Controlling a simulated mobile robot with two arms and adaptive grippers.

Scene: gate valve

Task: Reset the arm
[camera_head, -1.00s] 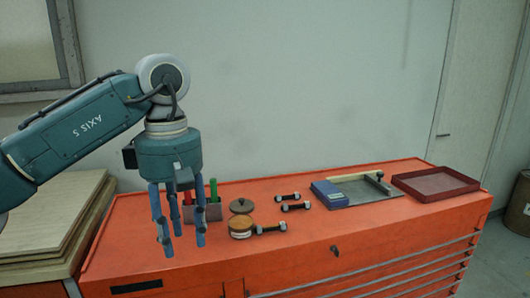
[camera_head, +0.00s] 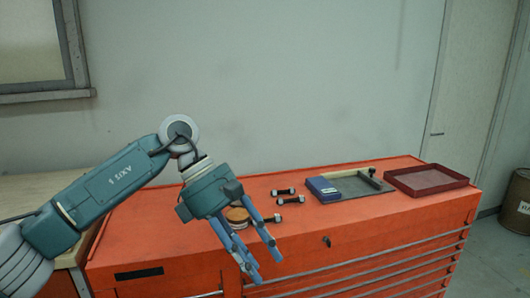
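My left arm comes in from the left, and its teal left gripper (camera_head: 262,257) hangs over the front left part of the orange cabinet (camera_head: 150,222). The blue fingers point down and to the right, spread apart, with nothing seen between them. A round jar with an orange-brown top (camera_head: 237,214) sits behind the fingers and is partly hidden. My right gripper is out of view.
Several small black and silver bolts (camera_head: 292,201) lie right of the gripper. A blue box (camera_head: 323,189) rests on a grey tray (camera_head: 358,185), with a dark red tray (camera_head: 428,180) farther right. The cabinet's front right top is clear. A barrel (camera_head: 517,203) stands at far right.

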